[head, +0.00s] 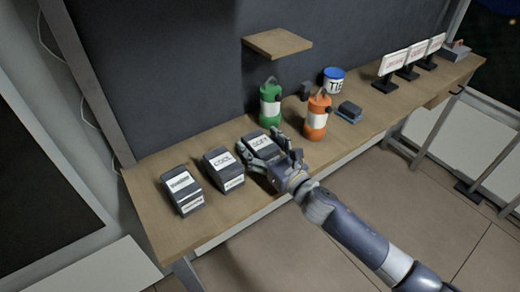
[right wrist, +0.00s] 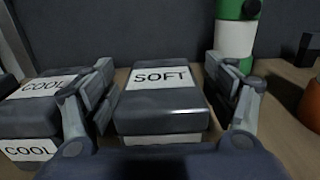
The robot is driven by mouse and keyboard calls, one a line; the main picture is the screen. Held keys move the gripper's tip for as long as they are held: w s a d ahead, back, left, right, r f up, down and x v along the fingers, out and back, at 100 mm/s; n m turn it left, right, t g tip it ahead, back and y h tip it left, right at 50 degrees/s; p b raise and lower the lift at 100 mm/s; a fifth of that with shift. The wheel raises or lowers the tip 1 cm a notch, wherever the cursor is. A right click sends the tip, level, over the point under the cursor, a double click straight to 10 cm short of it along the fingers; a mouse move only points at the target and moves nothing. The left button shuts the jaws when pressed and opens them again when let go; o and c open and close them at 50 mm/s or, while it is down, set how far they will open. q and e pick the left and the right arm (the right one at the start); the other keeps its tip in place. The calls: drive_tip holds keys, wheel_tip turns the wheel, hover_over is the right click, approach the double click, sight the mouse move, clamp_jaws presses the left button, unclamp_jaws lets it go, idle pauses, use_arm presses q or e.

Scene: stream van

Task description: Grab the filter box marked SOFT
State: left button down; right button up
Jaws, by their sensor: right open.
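The dark grey filter box marked SOFT (head: 257,147) sits on the wooden bench, third from the left in a row of boxes. In the right wrist view the SOFT box (right wrist: 160,100) fills the middle, its white label facing up. My right gripper (head: 272,160) is open at the box. In the right wrist view one finger of the right gripper (right wrist: 165,95) is on each side of the box, with a small gap visible on the right; contact on the left is hard to tell. The box's near lower part is hidden behind the gripper. My left gripper is not in view.
The COOL box (head: 223,168) stands close left of the SOFT box, with another labelled box (head: 182,190) beyond it. A green bottle (head: 270,103) stands just behind, and an orange bottle (head: 317,115) to the right. A small wooden shelf (head: 278,43) juts out above the bench (head: 150,215).

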drive_tip(key=c, duration=1.3)
